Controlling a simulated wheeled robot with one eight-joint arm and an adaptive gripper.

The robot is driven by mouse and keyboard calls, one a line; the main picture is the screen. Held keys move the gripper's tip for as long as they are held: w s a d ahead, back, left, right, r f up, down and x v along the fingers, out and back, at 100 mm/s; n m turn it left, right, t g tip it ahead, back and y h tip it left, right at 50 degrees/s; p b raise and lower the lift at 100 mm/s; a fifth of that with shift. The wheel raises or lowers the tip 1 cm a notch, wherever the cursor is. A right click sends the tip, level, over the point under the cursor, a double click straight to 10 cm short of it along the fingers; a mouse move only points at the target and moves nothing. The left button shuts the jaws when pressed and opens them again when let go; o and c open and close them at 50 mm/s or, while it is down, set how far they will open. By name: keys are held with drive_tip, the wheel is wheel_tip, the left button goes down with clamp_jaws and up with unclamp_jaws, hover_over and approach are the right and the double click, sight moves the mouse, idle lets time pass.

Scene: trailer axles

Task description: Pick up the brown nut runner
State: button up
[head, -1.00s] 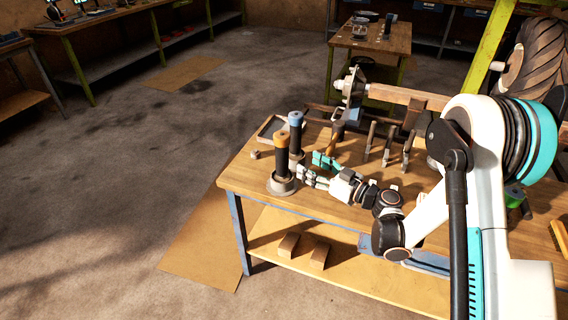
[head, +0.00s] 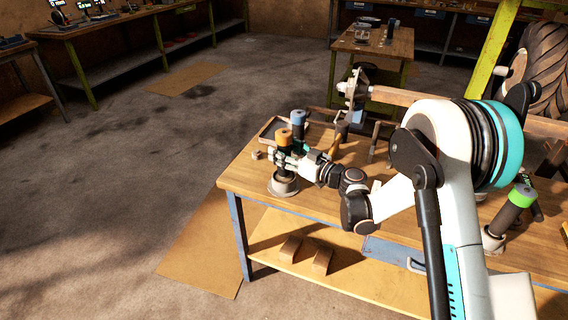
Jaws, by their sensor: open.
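The brown nut runner (head: 284,136), with an orange-brown cap and a dark body, stands upright in a round grey holder at the left end of the workbench (head: 238,181). My gripper (head: 284,156) is open at the upper body of this tool, just below its cap. The fingers overlap the tool in the picture and hide part of its body. I cannot tell whether they touch it. A blue-capped nut runner (head: 298,118) stands upright close behind.
A green-capped nut runner (head: 522,193) stands at the right of the bench. A hub and axle (head: 396,96) run along behind. A small nut (head: 257,155) lies near the left edge. Two brown blocks (head: 321,259) lie on the lower shelf.

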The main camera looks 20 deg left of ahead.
clamp_jaws()
drive_tip(key=shift+r, duration=0.1)
